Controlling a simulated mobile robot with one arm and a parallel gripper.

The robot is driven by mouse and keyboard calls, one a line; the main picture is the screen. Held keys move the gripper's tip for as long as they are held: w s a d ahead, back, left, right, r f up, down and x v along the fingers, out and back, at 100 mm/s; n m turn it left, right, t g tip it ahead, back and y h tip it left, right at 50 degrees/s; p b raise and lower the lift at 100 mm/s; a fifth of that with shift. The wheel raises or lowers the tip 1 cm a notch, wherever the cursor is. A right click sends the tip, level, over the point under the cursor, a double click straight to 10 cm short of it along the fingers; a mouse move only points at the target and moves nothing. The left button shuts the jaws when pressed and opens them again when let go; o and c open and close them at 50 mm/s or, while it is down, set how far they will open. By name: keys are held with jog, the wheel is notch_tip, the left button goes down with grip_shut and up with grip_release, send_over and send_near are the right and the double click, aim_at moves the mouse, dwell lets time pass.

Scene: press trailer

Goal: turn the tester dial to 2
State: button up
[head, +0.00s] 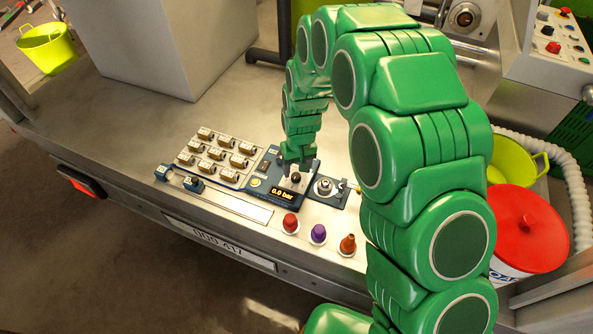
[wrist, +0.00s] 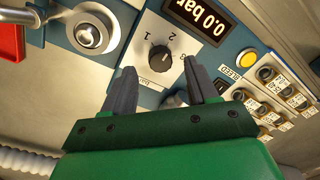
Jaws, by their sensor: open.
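The tester (head: 262,192) is a dark blue panel on the metal bench, with a display reading 0.0 bar. Its dial (wrist: 160,58) is a small black knob on a light plate marked 1, 2 and 3 in the wrist view. I cannot tell for sure which number its mark points to. My gripper (wrist: 160,68) is open, with its two grey fingers to either side of the dial in the picture; nothing is between them. In the head view my gripper (head: 298,164) reaches down over the dial plate. Whether the fingers touch the dial is unclear.
A round metal fitting (wrist: 88,36) sits beside the dial plate, and a yellow button (wrist: 248,59) on its other side. Several small labelled blocks stand on a tray (head: 240,183). Red (head: 290,222), purple (head: 318,234) and orange (head: 348,244) pieces stand along the front edge.

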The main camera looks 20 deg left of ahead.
aim_at(297, 174)
notch_tip(297, 174, up, 4)
jog(key=shift+w+f, duration=0.1)
jog(key=shift+w, duration=0.05)
jog(key=shift+r, duration=0.6)
jog(key=shift+d+r, duration=0.1)
jog(key=shift+d, duration=0.05)
jog(key=s+d+r+m, duration=0.2)
jog(key=s+d+r, duration=0.2)
jog(key=d+r, duration=0.7)
jog(key=s+d+r+m, duration=0.2)
jog(key=s+d+r, duration=0.45)
jog(key=d, duration=0.75)
jog(key=s+d+r+m, duration=0.2)
jog(key=s+d, duration=0.4)
jog(key=s, duration=0.3)
jog(key=s+d+r+m+g, duration=0.1)
jog(key=s+d+r+m, duration=0.1)
jog(key=s+d+r, duration=0.3)
jog(key=s+d, duration=0.1)
jog(key=s, duration=0.2)
jog(key=shift+s+d+r, duration=0.2)
jog(key=shift+s+d, duration=0.1)
jog(key=shift+s, duration=0.05)
